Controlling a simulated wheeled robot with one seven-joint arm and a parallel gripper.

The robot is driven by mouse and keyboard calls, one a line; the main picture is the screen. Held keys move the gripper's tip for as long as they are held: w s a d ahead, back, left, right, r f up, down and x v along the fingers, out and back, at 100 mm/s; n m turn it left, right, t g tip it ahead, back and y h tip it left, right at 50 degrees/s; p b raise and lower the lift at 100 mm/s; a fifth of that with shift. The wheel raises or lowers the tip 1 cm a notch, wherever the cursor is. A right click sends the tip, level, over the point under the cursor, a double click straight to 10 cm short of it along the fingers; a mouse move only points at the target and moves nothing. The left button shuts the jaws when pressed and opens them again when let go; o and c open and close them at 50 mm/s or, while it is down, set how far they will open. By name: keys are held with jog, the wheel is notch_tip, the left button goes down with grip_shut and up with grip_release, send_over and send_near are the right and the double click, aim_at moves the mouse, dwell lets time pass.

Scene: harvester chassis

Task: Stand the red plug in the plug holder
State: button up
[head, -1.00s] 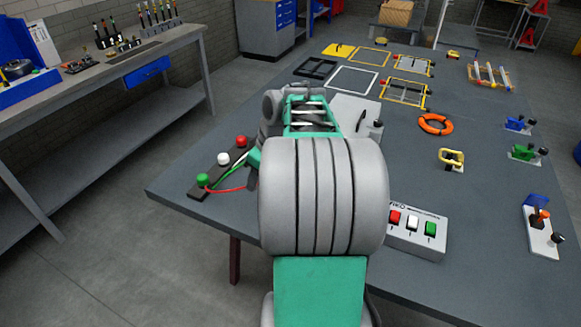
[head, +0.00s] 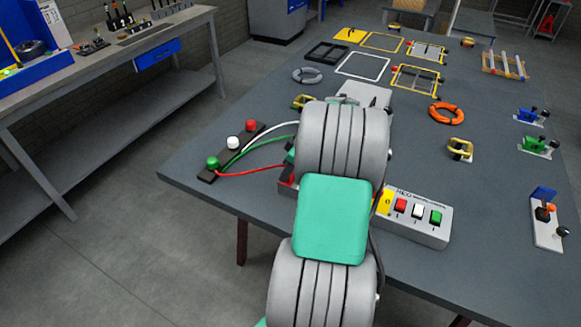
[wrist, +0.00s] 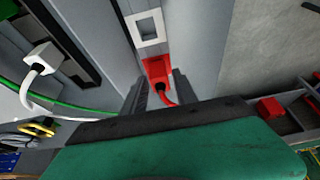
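The red plug (wrist: 157,70) shows in the wrist view with a red cable, against a grey surface just below a white square socket (wrist: 148,28). It appears to be seated there, though its base is hidden. My gripper (wrist: 160,85) is open, with one finger on each side of the plug and the tips near it. I see no firm contact. In the head view the gripper and plug are hidden behind my arm. The dark strip with green, white and red knobs (head: 207,176), apparently the plug holder, lies on the table's left side.
A grey control box (head: 425,236) with red, white and green buttons stands right of my arm. Red, green and white cables (head: 262,172) run from the strip toward my arm. A white plug (wrist: 40,60) is at left in the wrist view. An orange ring (head: 446,113) lies farther back.

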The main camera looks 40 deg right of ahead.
grip_shut()
dwell(0.3)
jog(key=shift+r+p, duration=1.55)
jog(key=shift+r, duration=1.1)
